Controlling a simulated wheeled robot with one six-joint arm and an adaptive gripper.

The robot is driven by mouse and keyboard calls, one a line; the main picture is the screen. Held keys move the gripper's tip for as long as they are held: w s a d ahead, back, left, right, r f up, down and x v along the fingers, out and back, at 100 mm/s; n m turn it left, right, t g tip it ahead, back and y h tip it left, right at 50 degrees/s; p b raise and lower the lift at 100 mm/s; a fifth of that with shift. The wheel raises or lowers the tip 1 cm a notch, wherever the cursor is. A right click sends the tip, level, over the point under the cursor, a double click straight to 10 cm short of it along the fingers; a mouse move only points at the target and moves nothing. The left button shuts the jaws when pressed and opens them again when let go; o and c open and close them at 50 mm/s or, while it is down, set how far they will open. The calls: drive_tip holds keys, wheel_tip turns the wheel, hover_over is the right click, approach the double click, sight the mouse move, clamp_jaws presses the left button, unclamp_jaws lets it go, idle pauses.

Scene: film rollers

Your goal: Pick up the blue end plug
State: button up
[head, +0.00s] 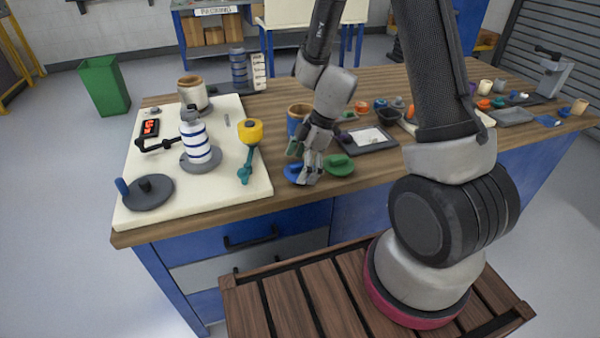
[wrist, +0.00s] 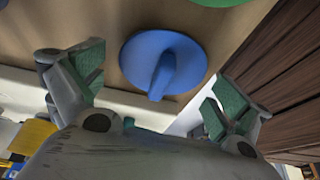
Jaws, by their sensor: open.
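The blue end plug (wrist: 188,52) is a round blue disc with a raised grip bar, lying on the wooden bench top near its front edge. In the head view the blue end plug (head: 292,172) is partly hidden by my gripper. My gripper (head: 306,172) is over the plug and pointing down. In the wrist view my gripper (wrist: 160,95) is open, its green-padded fingers apart on either side of the plug's grip bar. Nothing is held between the fingers. Whether a finger touches the plug cannot be told.
A similar green plug (head: 339,165) lies close to the right of the blue one. A cream board (head: 225,190) to the left bears a striped roller (head: 196,142) and a yellow-topped teal tool (head: 249,140). A brown-and-blue cup (head: 296,120) stands just behind my gripper.

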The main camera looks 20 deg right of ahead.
drive_tip(key=c, duration=0.9)
drive_tip(key=shift+r, duration=0.1)
